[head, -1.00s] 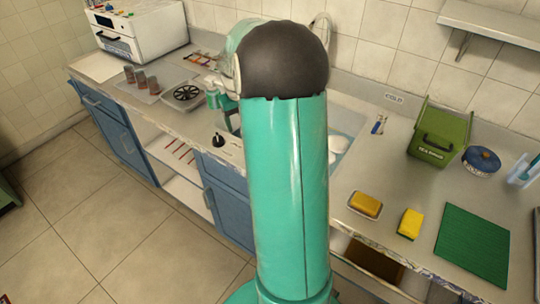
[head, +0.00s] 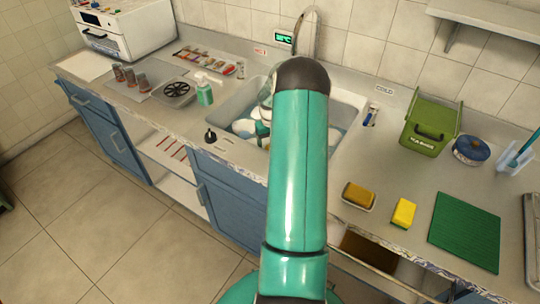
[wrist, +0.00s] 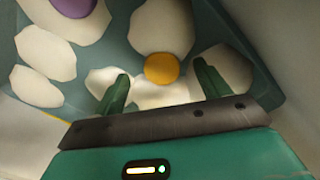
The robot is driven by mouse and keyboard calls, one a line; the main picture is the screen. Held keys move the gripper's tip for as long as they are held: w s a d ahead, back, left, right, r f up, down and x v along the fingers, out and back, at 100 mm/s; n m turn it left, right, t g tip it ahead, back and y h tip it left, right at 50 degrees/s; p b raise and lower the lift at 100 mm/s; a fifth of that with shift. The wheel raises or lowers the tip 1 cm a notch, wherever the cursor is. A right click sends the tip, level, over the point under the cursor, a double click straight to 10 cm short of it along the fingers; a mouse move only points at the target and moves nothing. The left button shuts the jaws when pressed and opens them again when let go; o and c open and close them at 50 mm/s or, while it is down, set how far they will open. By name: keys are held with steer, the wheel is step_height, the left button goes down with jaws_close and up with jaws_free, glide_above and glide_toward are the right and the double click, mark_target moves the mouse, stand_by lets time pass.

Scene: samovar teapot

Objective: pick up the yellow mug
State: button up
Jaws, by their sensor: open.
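In the wrist view a round yellow thing (wrist: 161,68), which looks like the yellow mug, shows among white foam-like patches on a teal surface. Its handle and lower part cannot be seen. My gripper (wrist: 160,72) is open, with one dark green finger either side of the yellow thing in the picture. I cannot tell how far beyond the fingertips it lies. In the head view my arm reaches toward the sink (head: 345,99) and hides my gripper; no yellow mug shows there.
A purple thing (wrist: 74,5) lies at the wrist view's top left. The tap (head: 306,32) rises behind the sink. A green soap bottle (head: 204,92) stands left of it. A green bin (head: 430,125), sponge (head: 403,212) and green mat (head: 465,230) are to the right.

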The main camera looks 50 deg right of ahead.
steer(key=f, duration=0.5)
steer(key=shift+w+d+f, duration=0.15)
steer(key=shift+w+f, duration=0.15)
steer(key=shift+w, duration=0.05)
steer(key=c, duration=1.1)
